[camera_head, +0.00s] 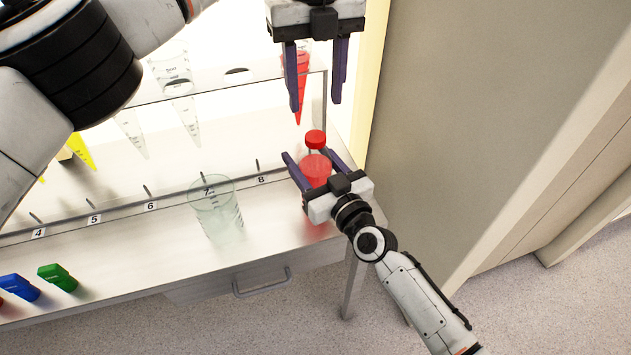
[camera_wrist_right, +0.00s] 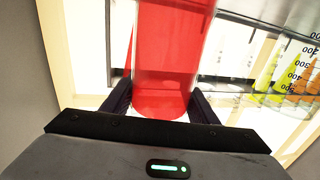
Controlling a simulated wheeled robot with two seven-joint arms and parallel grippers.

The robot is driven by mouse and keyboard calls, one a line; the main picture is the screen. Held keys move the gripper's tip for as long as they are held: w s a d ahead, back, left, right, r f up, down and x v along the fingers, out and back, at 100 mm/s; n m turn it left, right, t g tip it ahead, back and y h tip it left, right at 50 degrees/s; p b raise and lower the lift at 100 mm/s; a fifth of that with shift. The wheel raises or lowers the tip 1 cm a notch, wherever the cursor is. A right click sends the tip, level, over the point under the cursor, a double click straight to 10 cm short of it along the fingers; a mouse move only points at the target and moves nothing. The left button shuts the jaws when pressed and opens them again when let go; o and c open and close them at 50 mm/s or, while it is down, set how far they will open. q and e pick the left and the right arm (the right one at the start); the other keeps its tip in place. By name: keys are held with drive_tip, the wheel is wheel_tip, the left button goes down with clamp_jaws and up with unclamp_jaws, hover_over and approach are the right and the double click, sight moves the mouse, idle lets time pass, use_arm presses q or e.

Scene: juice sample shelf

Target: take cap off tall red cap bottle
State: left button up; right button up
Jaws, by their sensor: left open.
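The tall bottle (camera_head: 315,170) is see-through red and stands at the right end of the shelf, in front of the lit back panel. Its red cap (camera_head: 315,137) is on top. My right gripper (camera_head: 312,160) has one finger on each side of the bottle's body and appears shut on it. The right wrist view shows the red body (camera_wrist_right: 168,60) between both fingers. My left gripper (camera_head: 317,100) is open and empty, pointing down above the cap, with a gap between them.
A clear empty beaker (camera_head: 218,212) stands left of the bottle. A red cone tube (camera_head: 301,85) hangs in the rack behind my left gripper. Green (camera_head: 57,277) and blue (camera_head: 20,287) items lie at the lower left. A cabinet wall (camera_head: 450,110) rises on the right.

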sight(316, 136)
clamp_jaws()
use_arm(q)
drive_tip(key=m, duration=0.5)
drive_tip(key=shift+m, duration=0.3)
drive_tip(key=m, duration=0.8)
drive_tip(key=shift+m, duration=0.4)
drive_tip(key=m, duration=1)
drive_tip(key=shift+m, duration=0.3)
drive_tip(key=m, duration=1)
drive_tip(key=shift+m, duration=0.3)
drive_tip(key=m, duration=0.4)
drive_tip(key=shift+m, duration=0.3)
drive_tip(key=shift+f, duration=4)
